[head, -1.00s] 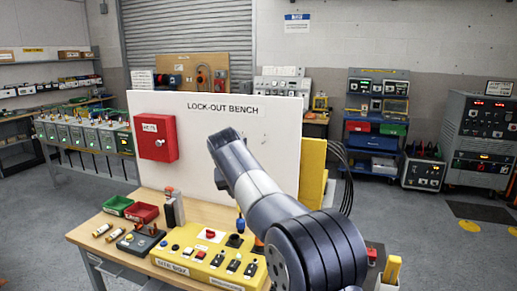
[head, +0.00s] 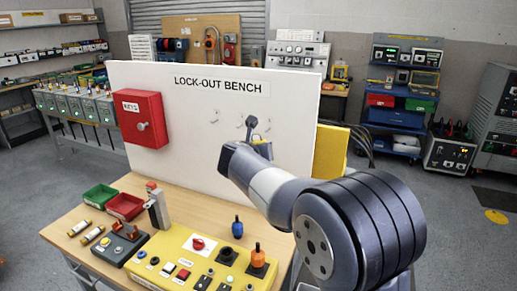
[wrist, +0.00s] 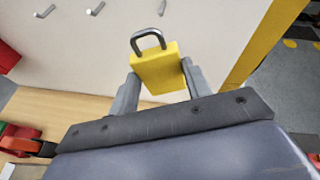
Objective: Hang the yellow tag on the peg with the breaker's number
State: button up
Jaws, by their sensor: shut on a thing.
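The yellow tag (wrist: 158,68) is a thick, padlock-like block with a grey metal loop on top. My gripper (wrist: 160,82) is shut on its sides, and the loop points up, away from the fingers. The tag is in front of the white board (wrist: 80,55), apart from the pegs in the wrist view. Three metal pegs show there: a left peg (wrist: 45,11), a middle peg (wrist: 95,9) and a right peg (wrist: 161,8). No peg numbers are readable. In the head view my arm hides most of the gripper and tag, and small pegs (head: 214,117) show on the board.
A red key box (head: 142,118) sticks out from the board's left side. Below it are green (head: 99,197) and red (head: 125,206) bins and a yellow switch box (head: 200,262) on the wooden bench. A yellow panel (wrist: 255,40) stands at the board's right edge.

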jog(key=shift+w+d+f+p, duration=0.1)
jog(key=shift+w+d+p, duration=0.4)
jog(key=shift+w, duration=0.8)
jog(key=shift+w+d+f+p, duration=0.1)
jog(key=shift+w+d+p, duration=0.15)
jog(key=shift+w+d, duration=0.7)
jog(key=shift+w+d+f+p, duration=0.15)
jog(key=shift+w+p, duration=0.25)
jog(key=shift+w, duration=1.25)
jog(key=shift+w+d+f, duration=0.2)
jog(key=shift+w+f, duration=0.05)
jog(key=shift+w, duration=0.15)
jog(key=shift+o, duration=0.2)
jog(key=shift+f+p, duration=0.1)
jog(key=shift+p, duration=0.25)
jog(key=shift+d+f, duration=0.1)
jog(key=shift+f, duration=0.05)
jog(key=shift+c, duration=0.2)
jog(key=o, duration=1.1)
jog(key=shift+w, duration=0.1)
jog(key=shift+c, duration=0.2)
